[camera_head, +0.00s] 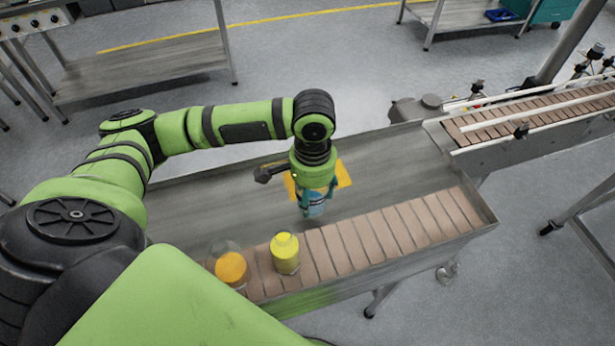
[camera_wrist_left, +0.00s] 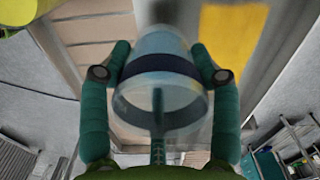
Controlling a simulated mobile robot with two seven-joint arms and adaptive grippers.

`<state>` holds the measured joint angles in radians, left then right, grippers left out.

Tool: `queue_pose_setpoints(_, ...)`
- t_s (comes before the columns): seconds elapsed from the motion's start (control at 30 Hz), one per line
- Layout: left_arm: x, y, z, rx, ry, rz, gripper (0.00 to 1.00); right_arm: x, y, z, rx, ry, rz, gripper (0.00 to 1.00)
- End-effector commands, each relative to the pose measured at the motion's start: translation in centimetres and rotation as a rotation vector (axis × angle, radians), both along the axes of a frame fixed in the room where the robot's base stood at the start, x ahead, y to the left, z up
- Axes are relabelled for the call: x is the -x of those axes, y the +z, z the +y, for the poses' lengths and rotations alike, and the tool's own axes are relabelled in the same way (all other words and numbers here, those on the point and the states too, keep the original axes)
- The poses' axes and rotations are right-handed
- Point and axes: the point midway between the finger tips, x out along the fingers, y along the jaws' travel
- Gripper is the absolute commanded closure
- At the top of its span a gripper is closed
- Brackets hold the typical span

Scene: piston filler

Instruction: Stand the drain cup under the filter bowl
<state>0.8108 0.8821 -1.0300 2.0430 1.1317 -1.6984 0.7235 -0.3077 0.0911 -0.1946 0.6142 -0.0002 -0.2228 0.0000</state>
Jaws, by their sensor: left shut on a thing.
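My left gripper (camera_head: 315,192) points down over the metal table and is shut on a clear bluish cup (camera_head: 316,209), which I take to be the drain cup. In the left wrist view the two green fingers (camera_wrist_left: 160,68) press on either side of the cup (camera_wrist_left: 160,95), around its dark blue band. The cup is see-through and its round open rim faces the wrist camera. In the head view the fingers hide part of it, and I cannot tell whether its base touches the table. I cannot make out a filter bowl. My right gripper is not in view.
A yellow square (camera_head: 344,173) lies on the table behind the gripper; it also shows in the left wrist view (camera_wrist_left: 233,45). A yellow container (camera_head: 286,254) and a clear jar with orange inside (camera_head: 231,268) stand on the brown slatted belt (camera_head: 400,229). The table right of the gripper is clear.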

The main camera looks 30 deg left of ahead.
Motion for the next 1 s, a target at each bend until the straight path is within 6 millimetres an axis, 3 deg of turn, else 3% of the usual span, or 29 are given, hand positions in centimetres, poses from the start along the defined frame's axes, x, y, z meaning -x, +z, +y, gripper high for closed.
queue_pose_setpoints(0.13,-0.4,-0.7,1.1,0.0,0.0,0.001,0.76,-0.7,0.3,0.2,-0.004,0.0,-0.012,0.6)
queue_pose_setpoints(0.5,-0.4,-4.7,1.2,-0.001,-0.002,0.001,0.76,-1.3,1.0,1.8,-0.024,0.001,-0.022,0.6)
queue_pose_setpoints(0.87,-0.4,-5.1,1.2,0.0,-0.001,0.0,0.76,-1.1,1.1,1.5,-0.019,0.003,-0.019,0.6)
queue_pose_setpoints(0.9,-0.4,-5.1,1.2,0.0,-0.001,-0.001,0.21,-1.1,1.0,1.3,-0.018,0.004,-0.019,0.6)
queue_pose_setpoints(0.93,-0.4,-5.1,1.2,0.0,-0.001,-0.001,0.13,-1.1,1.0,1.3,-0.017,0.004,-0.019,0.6)
queue_pose_setpoints(1.0,-0.4,-5.1,1.2,0.0,-0.002,-0.001,0.13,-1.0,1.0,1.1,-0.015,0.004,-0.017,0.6)
